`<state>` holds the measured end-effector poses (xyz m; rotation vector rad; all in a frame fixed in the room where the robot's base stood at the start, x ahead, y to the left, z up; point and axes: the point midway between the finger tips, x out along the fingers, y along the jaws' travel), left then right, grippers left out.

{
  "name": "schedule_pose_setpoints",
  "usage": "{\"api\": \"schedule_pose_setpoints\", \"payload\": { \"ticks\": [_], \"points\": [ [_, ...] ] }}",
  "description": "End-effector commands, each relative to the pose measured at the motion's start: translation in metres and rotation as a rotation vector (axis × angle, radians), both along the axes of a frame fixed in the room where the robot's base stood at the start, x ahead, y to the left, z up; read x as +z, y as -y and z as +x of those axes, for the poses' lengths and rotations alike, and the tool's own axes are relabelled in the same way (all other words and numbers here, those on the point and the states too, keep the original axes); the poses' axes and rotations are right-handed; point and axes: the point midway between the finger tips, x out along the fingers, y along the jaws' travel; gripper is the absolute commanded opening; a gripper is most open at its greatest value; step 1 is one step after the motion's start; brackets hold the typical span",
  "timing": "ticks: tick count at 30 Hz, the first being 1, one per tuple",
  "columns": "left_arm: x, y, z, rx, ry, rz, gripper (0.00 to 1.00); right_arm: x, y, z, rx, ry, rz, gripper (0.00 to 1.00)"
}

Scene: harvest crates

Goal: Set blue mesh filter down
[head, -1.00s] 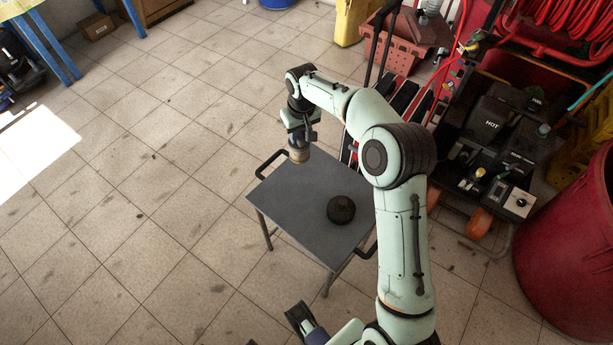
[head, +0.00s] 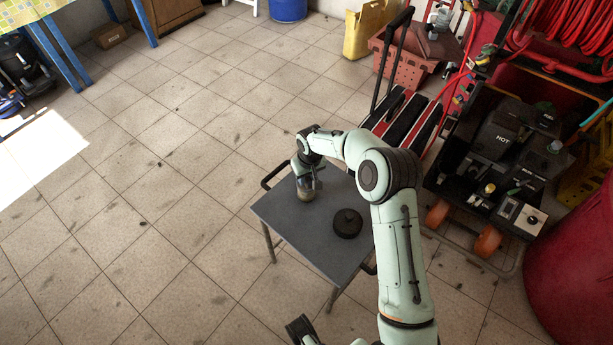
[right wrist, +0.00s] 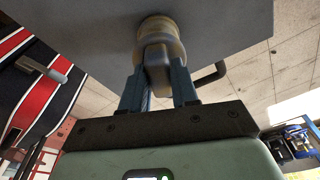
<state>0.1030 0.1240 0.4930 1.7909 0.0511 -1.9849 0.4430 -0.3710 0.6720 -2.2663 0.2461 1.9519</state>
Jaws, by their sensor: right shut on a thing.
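My right gripper (head: 307,180) is over the far left part of a small grey table (head: 290,225). It is shut on a tan, rounded, see-through-looking thing, taken as the mesh filter (head: 306,194), though no blue shows on it. In the right wrist view the filter (right wrist: 160,38) sits between the two blue-grey fingers, its far end against or very near the grey tabletop (right wrist: 225,25); I cannot tell whether it touches. My left gripper (head: 300,329) shows only partly at the bottom edge; its jaw state is unclear.
A dark round lidded thing (head: 347,223) stands on the table, right of the filter. The table has a black handle (head: 277,171) at its far left edge. A hand truck (head: 400,110), a pressure washer (head: 495,150) and a red barrel (head: 575,255) stand to the right. Open floor lies left.

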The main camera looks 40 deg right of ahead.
Motion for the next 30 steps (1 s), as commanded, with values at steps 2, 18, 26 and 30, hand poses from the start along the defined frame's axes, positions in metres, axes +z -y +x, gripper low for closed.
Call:
{"api": "schedule_pose_setpoints", "payload": {
  "ticks": [2, 18, 26, 30],
  "points": [
    [0.0, 0.0, 0.0, 0.0, 0.0, 0.0, 0.94, 0.001, 0.0, 0.0, 0.0, 0.002, 0.0, 0.0],
    [-0.001, 0.0, 0.001, 0.001, 0.003, 0.0, 0.94, -0.002, 0.0, 0.001, 0.0, 0.002, 0.001, 0.55],
    [0.003, 0.0, -0.001, -0.001, -0.003, 0.0, 0.94, 0.018, -0.001, -0.001, -0.001, 0.005, -0.001, 0.55],
    [0.006, 0.0, -0.002, -0.002, -0.008, -0.001, 0.94, 0.047, -0.001, -0.005, -0.001, 0.007, -0.002, 0.55]
  ]
}}
